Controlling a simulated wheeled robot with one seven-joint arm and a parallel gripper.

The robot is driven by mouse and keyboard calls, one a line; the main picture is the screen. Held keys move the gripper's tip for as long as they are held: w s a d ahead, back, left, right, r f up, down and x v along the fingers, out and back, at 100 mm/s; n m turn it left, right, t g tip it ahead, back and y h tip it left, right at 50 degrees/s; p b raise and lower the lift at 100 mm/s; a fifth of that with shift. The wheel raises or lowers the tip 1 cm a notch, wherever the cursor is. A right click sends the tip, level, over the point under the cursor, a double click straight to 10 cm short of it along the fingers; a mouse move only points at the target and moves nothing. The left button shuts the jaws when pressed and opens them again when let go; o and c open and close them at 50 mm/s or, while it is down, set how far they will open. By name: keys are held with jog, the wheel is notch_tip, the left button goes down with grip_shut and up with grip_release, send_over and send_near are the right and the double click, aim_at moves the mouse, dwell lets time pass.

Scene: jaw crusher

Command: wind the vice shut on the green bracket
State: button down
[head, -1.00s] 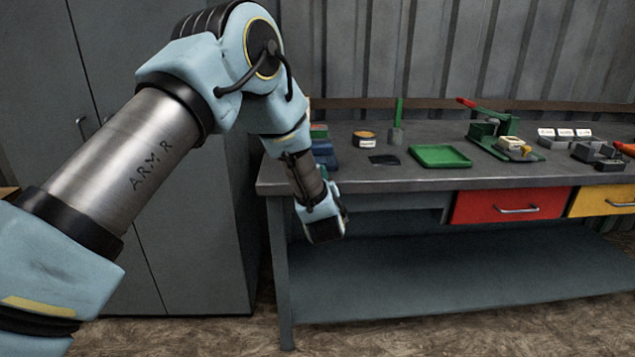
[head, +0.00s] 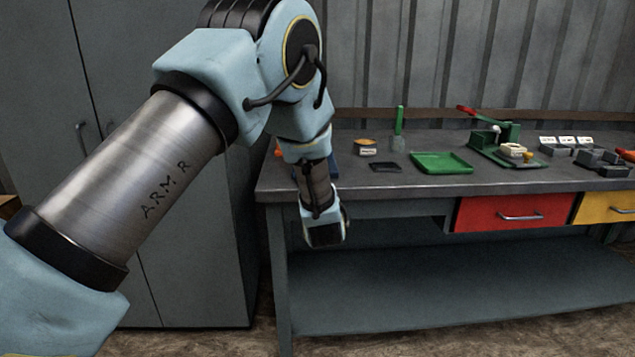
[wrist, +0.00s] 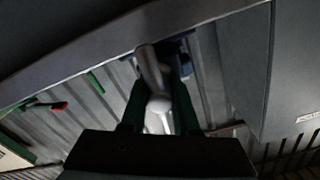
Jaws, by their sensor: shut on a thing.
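In the wrist view, my gripper (wrist: 158,88) is shut on a pale grey rounded bar (wrist: 149,66), which looks like the vice's handle; it runs between the two dark green fingers. A blue part of the vice (wrist: 176,48) shows beyond the fingers, below the bench edge. In the head view, only a sliver of blue (head: 334,168) shows beside my arm at the bench's left end. My wrist hangs in front of the bench's front left corner there, and the fingers are hidden. I cannot make out the green bracket in either current view.
The bench (head: 390,190) holds a green tray (head: 441,163), a dark flat tray (head: 385,167), a small round tin (head: 366,147) and a green-handled tool (head: 398,130). A green press with a red lever (head: 497,140) stands farther right. A grey cabinet (head: 170,200) stands close on the left.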

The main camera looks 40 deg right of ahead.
jog(key=shift+a+f+m, duration=0.15)
jog(key=shift+f+m, duration=0.1)
jog(key=shift+m, duration=0.25)
jog(key=c, duration=1)
grip_release()
jog(key=shift+w, duration=0.1)
jog(key=o, duration=0.3)
jog(key=shift+r, duration=0.15)
jog(key=b+v, duration=0.2)
jog(key=v, duration=0.9)
